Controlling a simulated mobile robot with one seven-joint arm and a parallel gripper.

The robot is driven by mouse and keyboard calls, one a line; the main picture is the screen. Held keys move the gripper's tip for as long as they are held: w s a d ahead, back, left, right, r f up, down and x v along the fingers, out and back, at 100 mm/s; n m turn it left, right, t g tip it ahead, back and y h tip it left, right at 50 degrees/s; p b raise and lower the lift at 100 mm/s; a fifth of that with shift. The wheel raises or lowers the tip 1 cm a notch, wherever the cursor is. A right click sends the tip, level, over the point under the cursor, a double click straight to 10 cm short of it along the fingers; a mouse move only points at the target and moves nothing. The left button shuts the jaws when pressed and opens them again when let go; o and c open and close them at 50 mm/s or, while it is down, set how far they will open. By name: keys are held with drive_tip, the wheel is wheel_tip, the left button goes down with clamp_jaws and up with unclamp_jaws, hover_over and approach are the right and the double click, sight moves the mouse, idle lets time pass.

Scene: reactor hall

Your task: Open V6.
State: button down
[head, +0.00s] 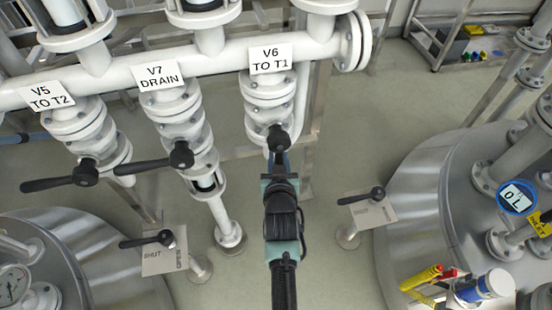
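The V6 valve (267,100) hangs on the white pipe header under a label (271,60) reading "V6 TO T1". The dark hub of its handle (277,137) shows at the valve's lower front. No lever arm sticks out to its left or right; any lever pointing toward me is hidden by my gripper. My gripper (278,160) is right at the handle, just below the hub in the picture, with my arm reaching up from the bottom. The fingers are small and partly hidden, so I cannot tell whether they are open or shut, or touching the handle.
V7 (174,110) and V5 (80,130) stand to the left, their dark levers pointing left. Two low stands with levers (164,255) (372,208) flank my arm. Metal tanks (415,215) fill the lower right and lower left. Floor shows between them.

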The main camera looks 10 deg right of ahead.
drive_tip(key=shift+s+d+f, duration=0.15)
drive_tip(key=shift+d, duration=0.2)
drive_tip(key=c, duration=0.8)
unclamp_jaws()
drive_tip(key=shift+o, duration=0.6)
drive_tip(key=shift+a, duration=0.15)
drive_tip(key=p+v, duration=0.2)
drive_tip(key=v, duration=1.1)
drive_tip(key=shift+r+p, duration=0.2)
drive_tip(key=shift+p, duration=0.1)
